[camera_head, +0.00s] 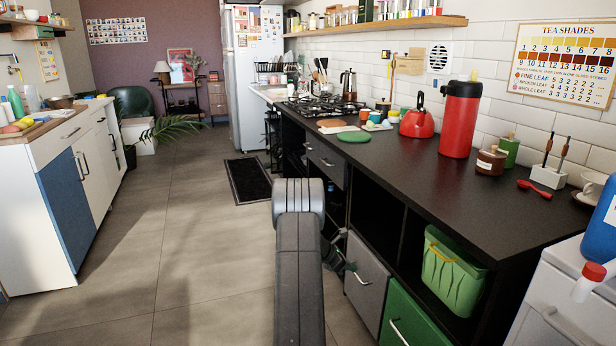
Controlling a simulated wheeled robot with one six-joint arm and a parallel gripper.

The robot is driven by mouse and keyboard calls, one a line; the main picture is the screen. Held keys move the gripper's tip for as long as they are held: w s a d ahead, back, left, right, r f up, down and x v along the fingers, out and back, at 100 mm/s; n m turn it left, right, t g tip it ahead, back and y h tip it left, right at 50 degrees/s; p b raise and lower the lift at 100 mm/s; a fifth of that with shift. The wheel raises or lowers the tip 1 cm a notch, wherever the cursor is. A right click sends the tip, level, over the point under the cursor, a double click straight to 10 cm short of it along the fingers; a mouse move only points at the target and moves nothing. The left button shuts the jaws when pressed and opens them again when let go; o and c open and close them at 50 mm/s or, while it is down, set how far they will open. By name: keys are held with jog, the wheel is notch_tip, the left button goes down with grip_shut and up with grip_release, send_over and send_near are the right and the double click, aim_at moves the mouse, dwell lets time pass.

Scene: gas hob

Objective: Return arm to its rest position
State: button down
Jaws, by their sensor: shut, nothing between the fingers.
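My arm (298,250) rises from the bottom middle of the view as a thick grey link with a ribbed joint at its top. Part of my gripper (346,266) shows to the right of that link, low beside the grey cabinet door (366,280). It is small, dark and partly hidden behind the arm. It looks shut and holds nothing that I can see. I cannot tell whether it touches the cabinet front.
The black counter (430,185) runs along the right, with the gas hob (325,107), a red kettle (417,122) and a red flask (460,118). A green bin (452,270) sits in an open shelf. Clear floor (190,220) lies left, before white cabinets (92,165).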

jog(key=b, duration=0.3)
send_near(383, 279)
notch_tip(383, 279, down, 3)
jog(key=d, duration=0.1)
jog(key=w+d, duration=0.1)
jog(key=d, duration=0.1)
jog(key=shift+w+d+f, duration=0.3)
jog(key=shift+f, duration=0.05)
jog(key=shift+a, duration=0.1)
